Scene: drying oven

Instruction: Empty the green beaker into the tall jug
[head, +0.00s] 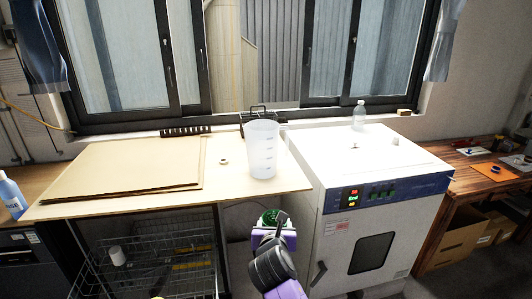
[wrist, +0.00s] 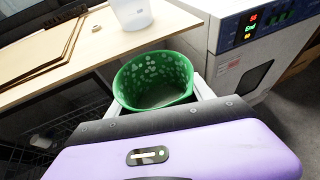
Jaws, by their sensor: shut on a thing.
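The green beaker (wrist: 155,80) has light spots and shows large in the wrist view, mouth facing the camera. My gripper (wrist: 158,101) is shut on it, with a pale finger on each side. In the head view the beaker (head: 271,216) is small, just in front of the table's front edge, with my gripper (head: 272,228) around it. Its inside looks dark, and I cannot tell what it holds. The tall jug (head: 263,150) is translucent white and stands upright near the table's right front corner. Its lower part (wrist: 131,13) shows at the wrist view's top.
The drying oven (head: 372,190) stands right of the table (head: 235,182). A clear bottle (head: 359,115) is on its top. Brown boards (head: 125,165) lie at the table's left. A wire rack (head: 165,262) is below.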

